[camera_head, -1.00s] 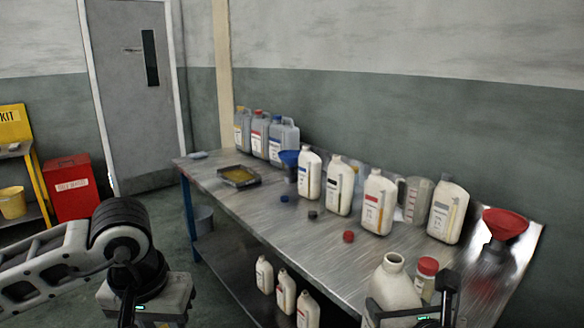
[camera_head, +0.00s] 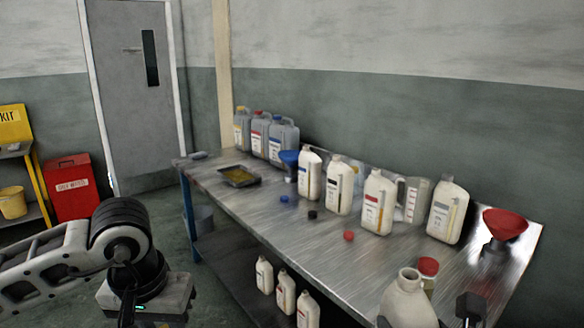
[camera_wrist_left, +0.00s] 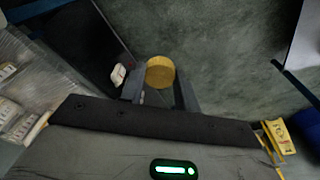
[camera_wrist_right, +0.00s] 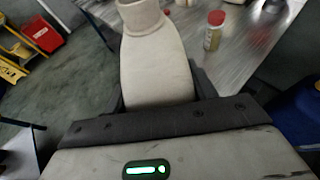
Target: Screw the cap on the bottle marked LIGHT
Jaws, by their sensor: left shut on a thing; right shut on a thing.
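A white bottle (camera_head: 405,302) with an open, uncapped neck is at the bottom right of the head view. My right gripper (camera_wrist_right: 158,88) is shut on it; the right wrist view shows the bottle body between the fingers. Its label does not show, so I cannot read a LIGHT mark. My left gripper (camera_wrist_left: 160,90) is shut on a round yellow cap (camera_wrist_left: 160,72), seen in the left wrist view beyond the fingers. The cap is well apart from the bottle. In the head view my left arm is at lower left and the cap does not show.
A metal workbench (camera_head: 262,215) holds several white bottles, a red funnel (camera_head: 506,223), a clear jug (camera_head: 412,200) and a tray (camera_head: 239,177). Loose blue (camera_head: 284,198), black (camera_head: 313,215) and red (camera_head: 349,236) caps lie on it. A red-lidded jar (camera_head: 428,268) stands behind the held bottle.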

